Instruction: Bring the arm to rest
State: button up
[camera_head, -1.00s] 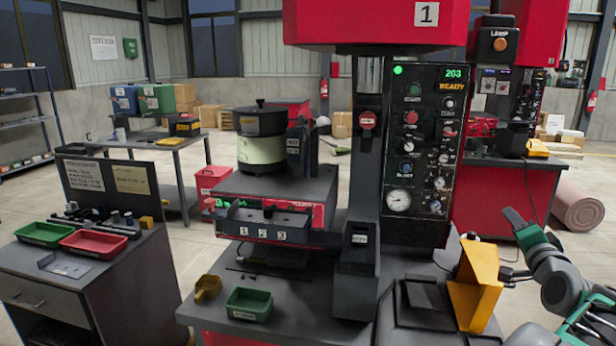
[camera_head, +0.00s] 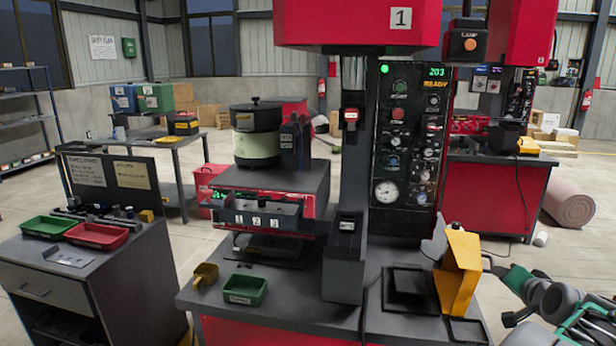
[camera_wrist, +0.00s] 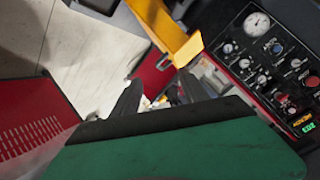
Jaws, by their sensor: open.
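My gripper (camera_wrist: 160,92) shows in the wrist view as two dark fingers standing apart, with nothing between them. The green and black part of my wrist fills the bottom of that view. In the head view my arm is at the lower right, right of the yellow guard (camera_head: 459,272) on the press bench (camera_head: 290,312). The fingertips are hard to make out there. The yellow guard also shows at the top of the wrist view (camera_wrist: 165,28), beyond the fingers and apart from them.
The control panel (camera_head: 407,150) with its gauge stands behind the bench. A green tray (camera_head: 244,290) and a yellow scoop (camera_head: 205,274) lie on the bench's left part. A cart (camera_head: 95,285) with green and red trays stands left.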

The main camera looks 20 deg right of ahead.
jog(key=s+a+f+g+y, duration=0.4)
jog(key=s+a+f+g, duration=0.3)
jog(key=s+f, duration=0.55)
jog(key=s+a+f+n+g+y, duration=0.1)
jog(key=a+f+n+g+y, duration=0.15)
jog(key=a, duration=0.95)
jog(key=w+a+r+n+p, duration=0.1)
jog(key=w+a+r+n, duration=0.2)
jog(key=a, duration=0.7)
jog(key=w+a+r+n+t+p, duration=0.1)
jog(key=w+a+r+n+p, duration=0.1)
jog(key=a, duration=0.9)
jog(key=w+a+r+n+t+p, duration=0.1)
jog(key=w+a+r+n, duration=0.3)
jog(key=a, duration=0.6)
jog(key=r+n, duration=0.1)
jog(key=n, duration=0.1)
jog(key=shift+w+a+n, duration=0.25)
jog(key=shift+a+n, duration=0.1)
